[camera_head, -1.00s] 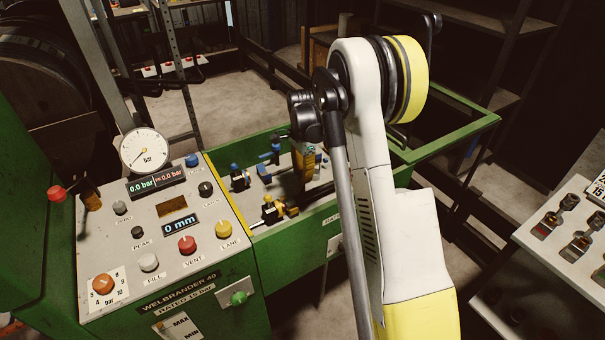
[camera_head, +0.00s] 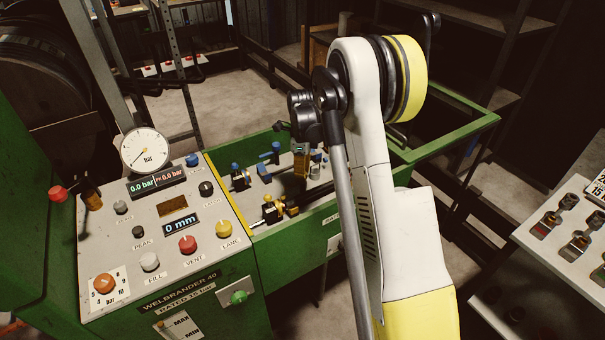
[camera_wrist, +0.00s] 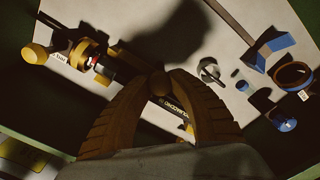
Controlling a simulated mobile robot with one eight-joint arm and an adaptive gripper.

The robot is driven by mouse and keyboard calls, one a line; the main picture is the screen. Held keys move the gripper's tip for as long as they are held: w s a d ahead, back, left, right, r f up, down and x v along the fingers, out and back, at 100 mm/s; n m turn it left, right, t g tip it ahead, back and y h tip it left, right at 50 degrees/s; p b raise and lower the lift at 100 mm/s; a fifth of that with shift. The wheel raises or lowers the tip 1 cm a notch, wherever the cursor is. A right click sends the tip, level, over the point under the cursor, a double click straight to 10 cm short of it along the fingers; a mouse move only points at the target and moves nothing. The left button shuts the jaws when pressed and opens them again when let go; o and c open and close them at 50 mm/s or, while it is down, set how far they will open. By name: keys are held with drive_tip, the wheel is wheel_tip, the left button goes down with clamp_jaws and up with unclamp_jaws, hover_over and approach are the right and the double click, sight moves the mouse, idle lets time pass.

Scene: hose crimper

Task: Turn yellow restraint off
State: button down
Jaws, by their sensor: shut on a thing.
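The yellow restraint (camera_head: 273,210) is a yellow-and-black fitting at the near edge of the pale bench plate. It also shows in the wrist view (camera_wrist: 85,50) at the upper left, with a yellow knob on its left end. I cannot tell for sure what this knob belongs to. In the head view my gripper (camera_head: 301,172) points down over the plate, just right of and behind the yellow fitting, its tips poorly visible.
Blue fittings (camera_head: 265,172) stand behind on the same plate, and show at the right in the wrist view (camera_wrist: 275,45). The green control console (camera_head: 165,230) with gauge and coloured knobs stands at the left. A shelf of small parts (camera_head: 560,240) is at the right.

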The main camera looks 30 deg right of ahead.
idle(0.3)
drive_tip(key=c, duration=1.1)
unclamp_jaws()
wheel_tip(320, 180, up, 12)
